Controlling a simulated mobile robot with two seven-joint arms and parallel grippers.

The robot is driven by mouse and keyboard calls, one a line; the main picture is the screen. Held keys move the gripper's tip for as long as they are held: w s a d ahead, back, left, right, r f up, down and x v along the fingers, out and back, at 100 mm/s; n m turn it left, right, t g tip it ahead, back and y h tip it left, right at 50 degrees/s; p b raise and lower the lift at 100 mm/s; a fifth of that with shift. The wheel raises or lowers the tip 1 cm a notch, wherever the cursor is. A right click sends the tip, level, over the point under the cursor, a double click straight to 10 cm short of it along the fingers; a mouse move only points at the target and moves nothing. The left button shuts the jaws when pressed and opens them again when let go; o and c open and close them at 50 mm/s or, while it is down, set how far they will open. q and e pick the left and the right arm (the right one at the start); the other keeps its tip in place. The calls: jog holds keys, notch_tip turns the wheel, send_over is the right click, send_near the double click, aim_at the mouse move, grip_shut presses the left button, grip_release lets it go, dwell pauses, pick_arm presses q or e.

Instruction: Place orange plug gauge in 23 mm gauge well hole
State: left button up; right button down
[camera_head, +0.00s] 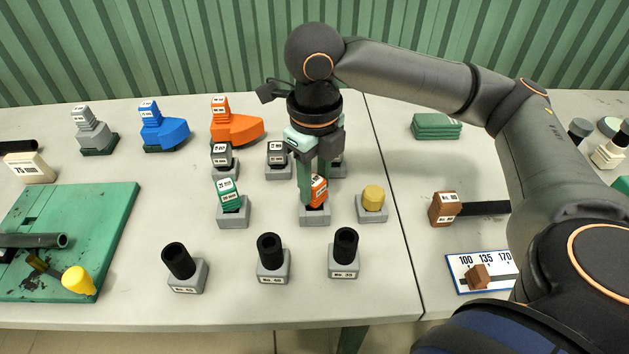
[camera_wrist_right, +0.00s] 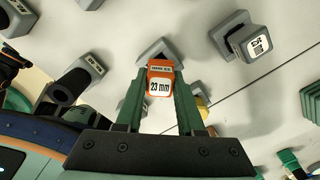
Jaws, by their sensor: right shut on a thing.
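The orange plug gauge (camera_head: 319,189), marked 23 mm in the right wrist view (camera_wrist_right: 159,84), is between the green fingers of my right gripper (camera_head: 312,192), which is shut on it. The gripper points down from above. The gauge is at the top of a grey well block (camera_head: 314,217) in the middle row; the block also shows behind the gauge in the wrist view (camera_wrist_right: 152,50). Fingers and gauge hide the hole, so I cannot tell how deep the gauge sits. My left gripper is not in view.
A green gauge (camera_head: 228,192) in its block stands to the left, and a yellow-capped block (camera_head: 372,200) to the right, close by. Black-topped blocks (camera_head: 272,258) stand in front, and grey gauges (camera_head: 277,158) behind. A green mat (camera_head: 110,220) lies at left.

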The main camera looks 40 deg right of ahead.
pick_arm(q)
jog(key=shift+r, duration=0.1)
pick_arm(e)
jog(key=shift+f, duration=0.1)
jog(key=c, duration=0.9)
grip_release()
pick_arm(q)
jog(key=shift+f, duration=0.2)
pick_arm(e)
jog(key=o, duration=0.4)
pick_arm(q)
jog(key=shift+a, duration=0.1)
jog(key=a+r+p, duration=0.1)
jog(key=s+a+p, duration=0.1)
jog(key=p, duration=0.1)
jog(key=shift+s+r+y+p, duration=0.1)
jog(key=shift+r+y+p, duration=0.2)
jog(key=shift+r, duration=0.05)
pick_arm(e)
notch_tip(320, 180, up, 12)
jog(key=shift+r, duration=0.15)
